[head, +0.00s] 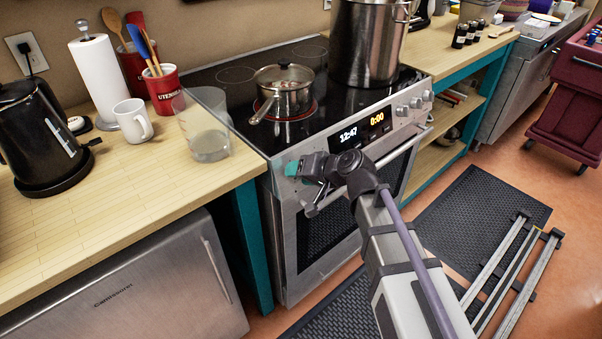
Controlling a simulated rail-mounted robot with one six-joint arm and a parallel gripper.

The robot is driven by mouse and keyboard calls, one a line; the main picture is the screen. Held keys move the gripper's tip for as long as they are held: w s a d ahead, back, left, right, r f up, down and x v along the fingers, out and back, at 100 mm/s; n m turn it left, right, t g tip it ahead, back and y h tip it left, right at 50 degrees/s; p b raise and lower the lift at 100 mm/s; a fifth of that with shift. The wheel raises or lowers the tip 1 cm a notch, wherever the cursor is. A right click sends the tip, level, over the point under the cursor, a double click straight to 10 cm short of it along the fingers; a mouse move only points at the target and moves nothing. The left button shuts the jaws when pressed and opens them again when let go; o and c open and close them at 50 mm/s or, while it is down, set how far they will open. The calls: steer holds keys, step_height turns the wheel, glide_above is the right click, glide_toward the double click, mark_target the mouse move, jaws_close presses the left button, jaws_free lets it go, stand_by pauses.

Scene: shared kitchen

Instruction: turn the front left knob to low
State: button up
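The stove (285,240) has a glass cooktop and a steel front panel with a lit display (362,130). Three knobs (415,103) show at the right of the display. My gripper (298,170) is at the left end of the front panel, with teal at its tip. It covers the panel there, so any knob at the left is hidden, and I cannot tell whether I touch one. The gripper's opening is not clear from this angle. A lidded saucepan (284,97) stands on the front left burner, which glows red around its base.
A clear measuring jug (208,140) stands on the left counter by the stove, near a white mug (133,120) and a black kettle (40,140). The oven handle (405,145) juts out below the panel.

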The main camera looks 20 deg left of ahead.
steer(key=shift+o, duration=1.3)
steer(key=p+v, duration=0.6)
steer(key=v, duration=0.4)
steer(key=shift+d+r, duration=0.2)
steer(key=shift+d, duration=0.1)
steer(key=shift+s, duration=0.15)
steer(key=s+d+m+g+h+p, duration=0.1)
steer(key=s+d+h+p, duration=0.1)
steer(key=d, duration=0.6)
steer(key=s+d+m+g+h+p, duration=0.1)
steer(key=s+d+h+p, duration=0.2)
steer(key=d, duration=0.6)
steer(key=s+d+m+g+h+p, duration=0.1)
steer(key=s+d+h+p, duration=0.1)
steer(key=d+h, duration=0.3)
steer(key=d, duration=0.4)
steer(key=shift+s+g+h+p, duration=0.35)
steer(key=shift+g+h, duration=0.05)
